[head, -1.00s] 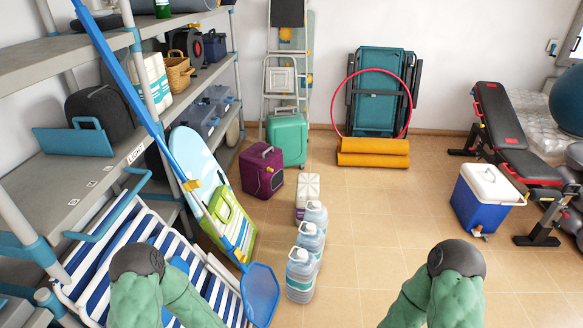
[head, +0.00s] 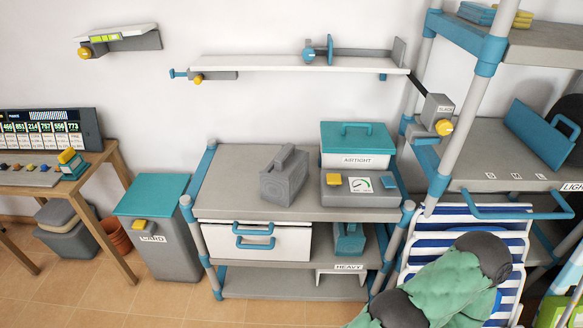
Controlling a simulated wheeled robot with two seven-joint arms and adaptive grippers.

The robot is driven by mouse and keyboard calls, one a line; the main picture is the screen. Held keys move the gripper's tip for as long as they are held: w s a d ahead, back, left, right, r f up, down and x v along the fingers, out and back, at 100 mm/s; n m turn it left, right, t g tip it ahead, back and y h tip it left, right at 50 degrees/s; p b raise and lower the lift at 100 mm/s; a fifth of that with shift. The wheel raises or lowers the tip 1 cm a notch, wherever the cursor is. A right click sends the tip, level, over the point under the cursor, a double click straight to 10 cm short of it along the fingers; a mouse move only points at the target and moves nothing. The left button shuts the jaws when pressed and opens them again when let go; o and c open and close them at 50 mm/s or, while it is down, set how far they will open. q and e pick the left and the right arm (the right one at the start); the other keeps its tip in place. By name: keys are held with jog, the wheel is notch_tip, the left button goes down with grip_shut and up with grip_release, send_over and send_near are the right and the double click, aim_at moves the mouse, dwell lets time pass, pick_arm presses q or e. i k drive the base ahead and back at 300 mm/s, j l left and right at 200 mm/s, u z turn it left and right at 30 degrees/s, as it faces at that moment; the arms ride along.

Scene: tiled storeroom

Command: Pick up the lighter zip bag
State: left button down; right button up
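I cannot make out any object in the head view that is surely a zip bag. A grey block-like object with a handle (head: 285,178) stands on the grey bench top (head: 225,195). A small teal object with a handle (head: 348,240) sits on the bench's lower level above a HEAVY label (head: 348,267). A shelf edge at the far right bears a cut-off LIGHT label (head: 572,187); a teal panel with a handle (head: 540,135) stands there, partly covering a dark object (head: 566,112). Neither gripper is in view; only a green arm link of mine shows.
A teal-topped box marked AIRTIGHT (head: 358,158) and a grey device with a dial (head: 360,198) are on the bench. A striped folded chair (head: 420,235) leans right. Tiled floor (head: 190,305) is clear in front.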

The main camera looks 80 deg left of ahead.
aim_at(282, 180)
jog(key=u, duration=2.9)
jog(key=i+j, duration=0.7)
jog(key=j, duration=0.2)
jog(key=z, duration=0.05)
